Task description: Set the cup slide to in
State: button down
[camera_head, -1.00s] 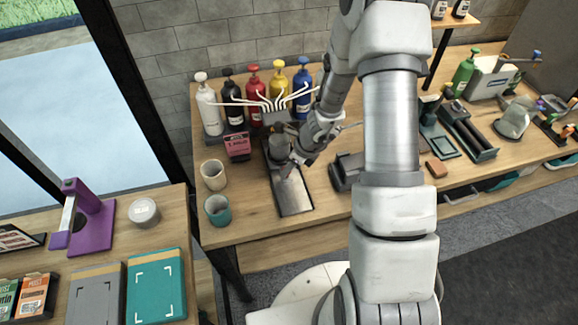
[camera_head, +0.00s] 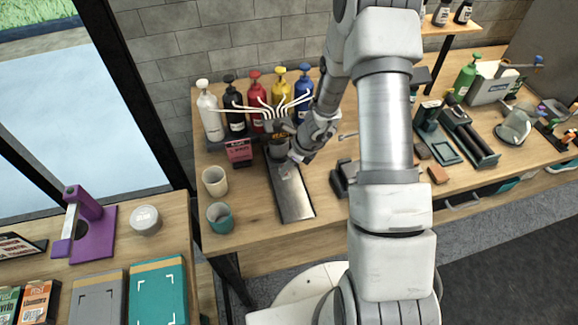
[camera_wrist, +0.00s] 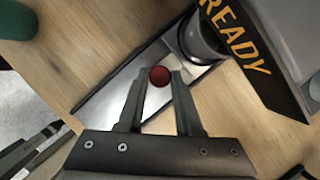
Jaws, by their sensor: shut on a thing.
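The cup slide is a long metal plate with a dark rim (camera_head: 293,195) on the bench. It runs from near the bench's front edge back under the dispenser spouts. In the wrist view the plate (camera_wrist: 110,98) runs diagonally, with a grey cup (camera_wrist: 201,42) at its inner end beside the READY panel (camera_wrist: 234,38). A round red knob (camera_wrist: 160,76) is between my fingertips, close to the cup. My gripper (camera_wrist: 158,78) is shut on this knob. In the head view my gripper (camera_head: 297,157) is low over the slide's back part, and the arm partly hides the cup.
Several coloured pump bottles, such as the white one (camera_head: 209,110), stand behind the slide with thin spouts. A cream cup (camera_head: 215,181) and a teal cup (camera_head: 220,217) stand left of it. A pink box (camera_head: 239,151) is close by on the left.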

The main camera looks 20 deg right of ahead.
jog(key=shift+w, duration=0.5)
jog(key=shift+r, duration=0.1)
jog(key=c, duration=0.6)
grip_release()
jog(key=p+v, duration=0.4)
jog(key=v, duration=1.3)
jog(key=shift+s, duration=0.25)
